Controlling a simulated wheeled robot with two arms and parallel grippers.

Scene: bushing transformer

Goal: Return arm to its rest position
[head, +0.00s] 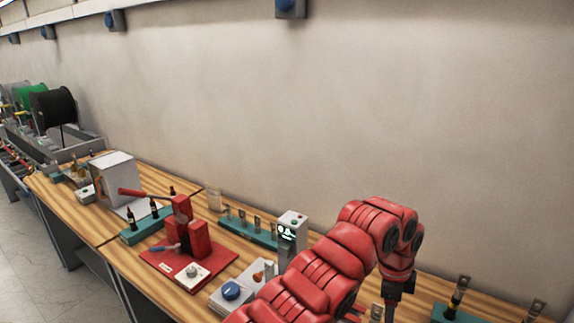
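A red, segmented arm of mine rises from the bottom edge left of the picture's middle and bends down at the right. I take it to be my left arm. Its dark wrist and gripper (391,300) point down over the workbench, and the lower end is cut off by the bottom edge. I cannot tell whether its fingers are open or hold anything. My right gripper is not in view.
A wooden workbench (130,268) runs along the wall. Another teal rack (450,313) is at the lower right.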

